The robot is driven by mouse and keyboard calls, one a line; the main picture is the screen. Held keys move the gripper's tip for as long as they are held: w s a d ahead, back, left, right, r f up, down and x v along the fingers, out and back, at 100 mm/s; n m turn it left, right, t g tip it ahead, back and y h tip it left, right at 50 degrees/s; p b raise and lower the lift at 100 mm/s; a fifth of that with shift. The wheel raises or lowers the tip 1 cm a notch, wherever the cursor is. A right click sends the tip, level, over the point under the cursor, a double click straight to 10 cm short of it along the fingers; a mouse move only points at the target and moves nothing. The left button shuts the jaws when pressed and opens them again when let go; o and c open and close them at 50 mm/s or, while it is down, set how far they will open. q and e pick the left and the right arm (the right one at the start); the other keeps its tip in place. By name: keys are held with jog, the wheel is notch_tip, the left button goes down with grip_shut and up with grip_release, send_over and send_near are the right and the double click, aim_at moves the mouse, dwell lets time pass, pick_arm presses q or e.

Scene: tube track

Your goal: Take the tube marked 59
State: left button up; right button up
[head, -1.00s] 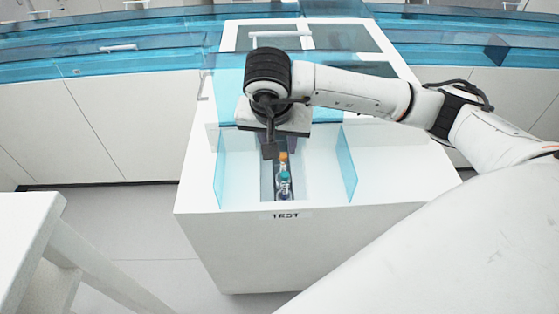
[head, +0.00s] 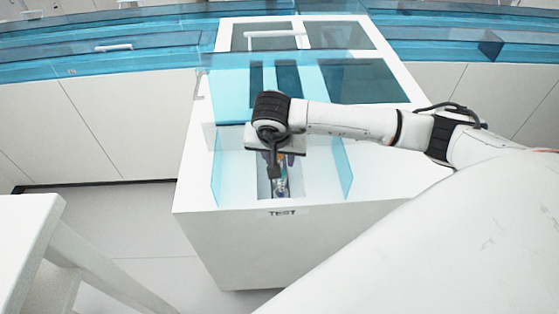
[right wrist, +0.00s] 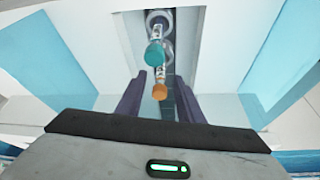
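Tubes with coloured caps stand in a row in the narrow track (head: 264,188) of the white TEST unit. In the right wrist view a teal-capped tube (right wrist: 155,54) and an orange-capped tube (right wrist: 160,88) show; the orange one is closer to my gripper. No number is readable on either. My right gripper (right wrist: 159,100) is open, with its dark fingers apart on either side of the orange cap and not visibly touching it. In the head view my right gripper (head: 275,176) hangs over the track and hides part of the tubes. My left gripper is not in view.
Blue clear panels stand left (head: 219,175) and right (head: 344,167) of the track. The white unit (head: 235,240) has a TEST label (head: 282,212) on its front. A white table (head: 28,225) is at lower left. Blue-topped cabinets line the back.

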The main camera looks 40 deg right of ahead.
jog(key=c, duration=0.7)
jog(key=shift+c, duration=0.2)
jog(key=shift+r, duration=0.1)
jog(key=shift+r, duration=0.4)
notch_tip(320, 180, up, 6)
jog(key=shift+s+r+b, duration=0.1)
jog(key=shift+r+b, duration=0.05)
jog(key=shift+b, duration=0.3)
jog(key=s+p, duration=0.3)
jog(key=s, duration=1.4)
jog(key=shift+s+a+p, duration=0.3)
jog(key=shift+s+a, duration=0.1)
jog(key=shift+a, duration=0.05)
